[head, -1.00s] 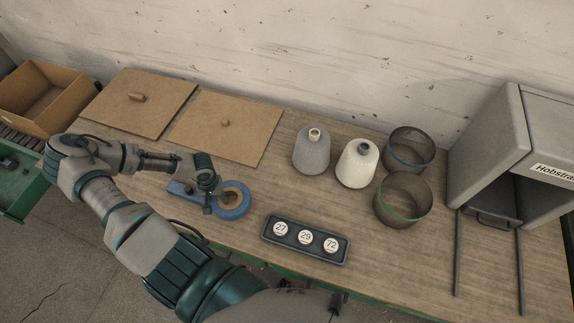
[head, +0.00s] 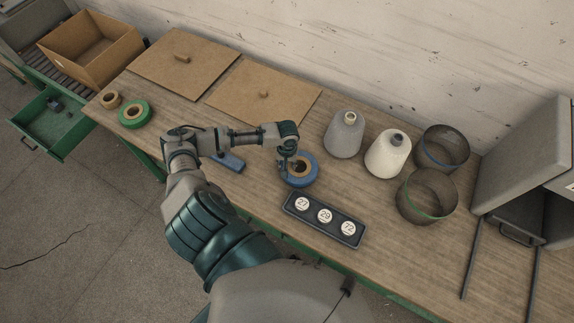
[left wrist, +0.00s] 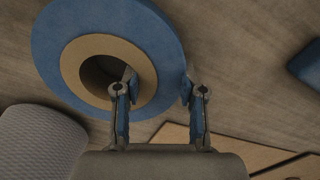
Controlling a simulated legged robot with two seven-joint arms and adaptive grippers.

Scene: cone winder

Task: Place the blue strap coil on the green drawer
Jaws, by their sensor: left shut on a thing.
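The blue strap coil (head: 312,166), a thick ring with a tan core, is at mid-table in the head view. My left gripper (head: 292,163) is shut on its ring. In the left wrist view the coil (left wrist: 150,30) fills the upper left, with one finger of the gripper (left wrist: 158,85) in the hole and the other outside the rim. I cannot tell whether the coil touches the table. The green drawer (head: 72,138) stands pulled out at the left, below the table's left end, with small dark items inside. My right gripper is out of view.
A green coil (head: 125,111) and tan ring (head: 106,101) lie near the table's left end. A blue block (head: 232,163), number tray (head: 290,208), grey cone (head: 344,137), white cone (head: 386,158) and mesh rings (head: 428,205) surround the gripper. A cardboard box (head: 108,65) stands behind the drawer.

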